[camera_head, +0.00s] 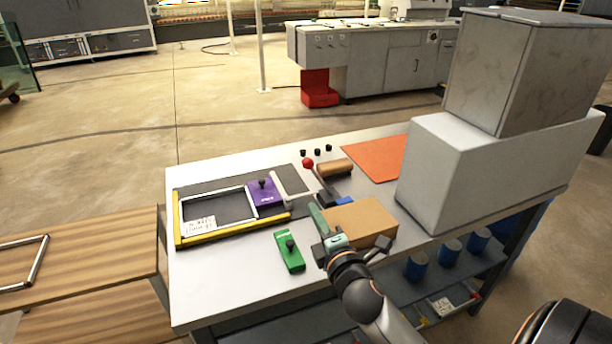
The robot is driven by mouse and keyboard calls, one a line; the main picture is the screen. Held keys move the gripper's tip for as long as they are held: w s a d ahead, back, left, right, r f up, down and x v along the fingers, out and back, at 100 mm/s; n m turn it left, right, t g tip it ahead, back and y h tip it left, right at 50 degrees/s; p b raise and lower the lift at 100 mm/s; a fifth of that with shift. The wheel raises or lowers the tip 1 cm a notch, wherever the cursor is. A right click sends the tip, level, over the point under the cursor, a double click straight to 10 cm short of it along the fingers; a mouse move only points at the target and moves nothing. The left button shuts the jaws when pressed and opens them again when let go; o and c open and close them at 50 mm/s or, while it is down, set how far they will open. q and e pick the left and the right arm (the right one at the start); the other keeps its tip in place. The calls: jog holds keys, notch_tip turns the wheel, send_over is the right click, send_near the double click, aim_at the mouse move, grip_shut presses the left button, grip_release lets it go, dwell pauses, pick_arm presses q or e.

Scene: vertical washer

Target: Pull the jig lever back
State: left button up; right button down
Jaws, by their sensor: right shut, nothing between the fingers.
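The jig lever is a dark rod with a red ball knob (308,162) at its upper end. It leans up and left from a low dark and blue base (343,201) on the white workbench (215,290). A white bar (290,187) lies just left of it. My right gripper (318,218) comes in from the lower right. It is shut and empty, on the near side of the lever base, apart from the red knob. It is beside a tan block (360,222) and hides part of the bench there. My left gripper is not in view.
A yellow-edged frame fixture (232,232) with a purple clamp block (265,192) is at left. A green block (289,251) lies nearby. A brown cylinder (335,168) is behind the lever. An orange sheet (375,158) and a large grey box (480,170) are at right.

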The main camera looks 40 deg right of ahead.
aim_at(319, 178)
jog(key=shift+w+r, duration=0.1)
jog(key=shift+r, duration=0.15)
jog(key=d+p+x, duration=0.1)
jog(key=d+x, duration=0.1)
jog(key=x, duration=1)
jog(key=shift+d+r, duration=0.3)
jog(key=shift+d, duration=0.05)
jog(key=shift+w, duration=0.15)
